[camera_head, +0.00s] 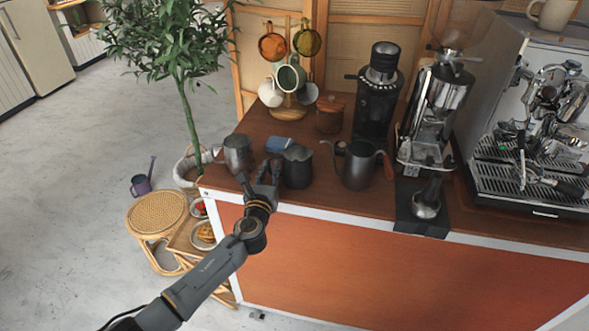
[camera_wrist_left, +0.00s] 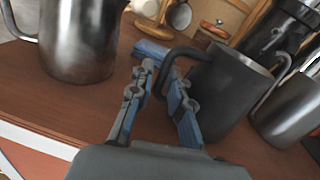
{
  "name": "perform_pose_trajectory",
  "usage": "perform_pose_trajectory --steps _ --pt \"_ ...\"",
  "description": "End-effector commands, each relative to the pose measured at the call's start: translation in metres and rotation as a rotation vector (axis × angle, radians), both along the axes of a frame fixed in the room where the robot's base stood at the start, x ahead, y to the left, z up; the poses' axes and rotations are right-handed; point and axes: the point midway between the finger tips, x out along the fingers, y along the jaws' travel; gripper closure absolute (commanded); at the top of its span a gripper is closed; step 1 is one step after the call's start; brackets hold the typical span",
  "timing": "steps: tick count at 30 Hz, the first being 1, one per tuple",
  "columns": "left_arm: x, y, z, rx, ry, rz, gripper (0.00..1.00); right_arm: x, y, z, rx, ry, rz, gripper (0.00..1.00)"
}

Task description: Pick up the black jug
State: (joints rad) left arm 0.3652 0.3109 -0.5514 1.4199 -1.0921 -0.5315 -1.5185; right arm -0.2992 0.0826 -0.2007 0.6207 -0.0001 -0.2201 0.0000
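The black jug (camera_head: 297,168) stands upright near the front edge of the cart's wooden top. In the left wrist view the black jug (camera_wrist_left: 230,92) is at the right of the fingers, its curved handle toward me. My left gripper (camera_head: 268,172) is at the jug's left side. In the wrist view my left gripper (camera_wrist_left: 160,72) has its two fingers apart, with the handle at or between the fingertips. I cannot tell whether they touch it. My right gripper is not in view.
A steel jug (camera_head: 238,153) stands close left of my gripper. A blue cloth (camera_head: 280,144) lies behind. A gooseneck kettle (camera_head: 357,165) stands to the right, with a grinder (camera_head: 378,95) and espresso machine (camera_head: 535,120) farther along. A mug rack (camera_head: 289,110) stands at the back.

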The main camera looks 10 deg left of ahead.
Motion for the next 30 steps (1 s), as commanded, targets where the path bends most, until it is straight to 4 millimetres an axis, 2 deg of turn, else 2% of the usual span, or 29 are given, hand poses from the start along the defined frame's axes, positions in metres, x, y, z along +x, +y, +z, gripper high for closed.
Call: perform_pose_trajectory --steps 5,8,23,26,30 --pt "0.0 0.0 0.0 -0.001 0.0 0.0 0.82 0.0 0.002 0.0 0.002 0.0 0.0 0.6" --pt "0.0 0.0 0.0 -0.001 0.0 0.0 1.0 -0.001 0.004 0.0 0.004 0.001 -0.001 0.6" --pt "0.0 0.0 0.003 -0.002 -0.001 0.0 1.0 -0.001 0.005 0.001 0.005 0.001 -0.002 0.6" --pt "0.0 0.0 0.01 -0.002 -0.003 -0.001 1.0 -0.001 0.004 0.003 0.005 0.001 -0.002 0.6" --pt "0.001 0.0 0.029 -0.003 -0.006 -0.001 1.0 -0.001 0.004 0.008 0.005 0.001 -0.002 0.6"
